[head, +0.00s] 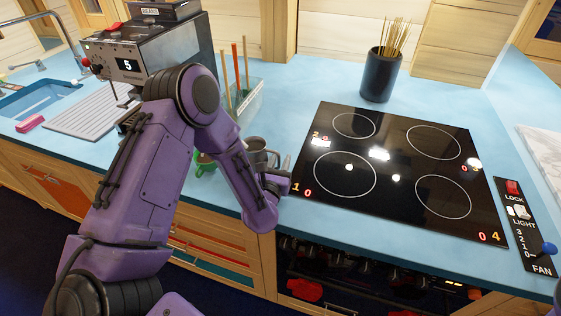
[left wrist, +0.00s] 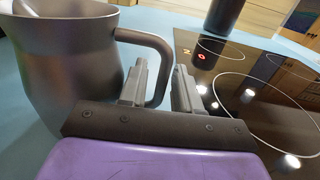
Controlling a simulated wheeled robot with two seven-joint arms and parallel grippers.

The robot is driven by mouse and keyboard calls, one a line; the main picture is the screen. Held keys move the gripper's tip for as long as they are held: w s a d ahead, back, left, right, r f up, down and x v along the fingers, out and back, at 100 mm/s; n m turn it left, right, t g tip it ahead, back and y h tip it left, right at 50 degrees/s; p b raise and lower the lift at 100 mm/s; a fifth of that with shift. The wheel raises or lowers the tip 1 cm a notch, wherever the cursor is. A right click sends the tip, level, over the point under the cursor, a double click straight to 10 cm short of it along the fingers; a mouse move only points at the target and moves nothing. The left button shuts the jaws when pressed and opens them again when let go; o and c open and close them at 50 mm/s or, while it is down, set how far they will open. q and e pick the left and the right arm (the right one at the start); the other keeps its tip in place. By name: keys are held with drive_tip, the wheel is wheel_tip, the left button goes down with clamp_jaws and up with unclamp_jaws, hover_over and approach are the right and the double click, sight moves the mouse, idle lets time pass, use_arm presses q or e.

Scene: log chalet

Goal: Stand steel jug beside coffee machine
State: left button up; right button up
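The steel jug (head: 257,146) stands upright on the blue counter, left of the hob and partly hidden by my left arm. In the left wrist view the jug (left wrist: 75,60) fills the left side, with its handle (left wrist: 160,50) towards the hob. My left gripper (left wrist: 160,88) has one finger on each side of the handle; whether they press on it is unclear. In the head view my left gripper (head: 278,180) is low beside the jug. The coffee machine (head: 150,48), its display reading 5, stands at the back left, partly behind my arm. My right gripper is not in view.
The black hob (head: 400,150) lies right of the jug. A green cup (head: 204,166) shows behind my arm. A glass container with sticks (head: 245,98) stands between machine and jug. A dark pot of skewers (head: 381,76) stands behind the hob. A drying board (head: 85,118) lies left.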

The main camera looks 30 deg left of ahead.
use_arm(q)
drive_tip(key=shift+w+d, duration=0.1)
drive_tip(key=shift+w, duration=0.05)
drive_tip(key=shift+r, duration=0.25)
drive_tip(key=b+v, duration=0.3)
drive_tip(key=v, duration=0.8)
drive_tip(key=shift+s+d+f+b, duration=0.1)
drive_tip(key=shift+s+f+b, duration=0.05)
drive_tip(key=shift+s+b, duration=0.2)
drive_tip(key=shift+s, duration=0.25)
